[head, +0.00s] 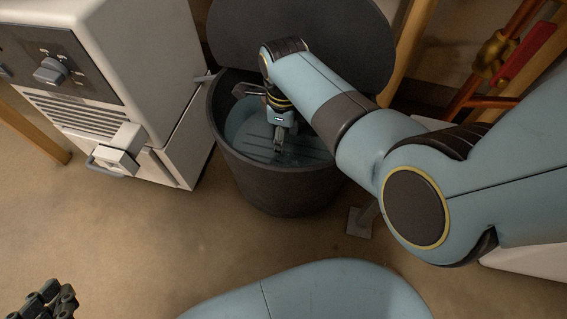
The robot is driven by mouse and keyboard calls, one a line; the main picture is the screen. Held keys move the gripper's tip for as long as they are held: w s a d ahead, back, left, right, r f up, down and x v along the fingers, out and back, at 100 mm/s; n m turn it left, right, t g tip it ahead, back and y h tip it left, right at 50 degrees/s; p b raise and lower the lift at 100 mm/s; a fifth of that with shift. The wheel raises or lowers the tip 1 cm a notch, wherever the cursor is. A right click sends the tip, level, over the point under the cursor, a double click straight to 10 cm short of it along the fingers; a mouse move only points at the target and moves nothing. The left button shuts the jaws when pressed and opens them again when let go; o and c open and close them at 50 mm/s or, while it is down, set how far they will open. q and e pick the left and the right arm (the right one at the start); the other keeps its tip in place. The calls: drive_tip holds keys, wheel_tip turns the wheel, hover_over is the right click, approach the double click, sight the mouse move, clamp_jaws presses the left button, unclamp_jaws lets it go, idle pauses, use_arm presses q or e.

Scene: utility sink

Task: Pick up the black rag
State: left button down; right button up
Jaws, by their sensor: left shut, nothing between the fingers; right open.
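I cannot make out a black rag anywhere in the head view. My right gripper (279,146) points down inside a dark round bin (270,185), above its blue-grey interior. It is open, and I see nothing held in it. The arm covers the bin's right side and part of its inside. My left gripper (48,300) is at the bottom left corner, shut and empty, partly cut off by the frame edge and far from the bin.
The bin's dark round lid (335,40) stands raised behind it. A whitish machine with a knob (150,60) stands close on the left. Red pipes with a brass valve (495,55) are at the upper right. The brown floor (190,240) in front is clear.

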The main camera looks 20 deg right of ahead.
drive_tip(key=shift+f, duration=0.55)
drive_tip(key=shift+f+b, duration=0.15)
drive_tip(key=shift+b, duration=0.15)
drive_tip(key=shift+s+f+b, duration=0.15)
drive_tip(key=shift+f+b, duration=0.65)
drive_tip(key=shift+f, duration=0.1)
drive_tip(key=shift+f+b, duration=0.45)
wheel_tip(320, 180, down, 2)
drive_tip(key=shift+f+b, duration=0.1)
drive_tip(key=shift+b, duration=0.8)
use_arm(q)
drive_tip(key=w+d+r+m+t+h, duration=0.1)
drive_tip(key=w+r+t, duration=0.2)
drive_tip(key=r, duration=0.4)
drive_tip(key=w+d+r+m+t+h, duration=0.1)
drive_tip(key=w+r+t, duration=0.3)
drive_tip(key=r, duration=0.4)
drive_tip(key=w+d+r+t+h, duration=0.1)
drive_tip(key=w+r+t, duration=0.2)
drive_tip(key=r+t, duration=0.3)
drive_tip(key=shift+w+r+m+h, duration=0.15)
drive_tip(key=shift+r+m+h, duration=0.2)
drive_tip(key=shift+r, duration=0.55)
use_arm(e)
drive_tip(key=shift+c, duration=0.3)
clamp_jaws()
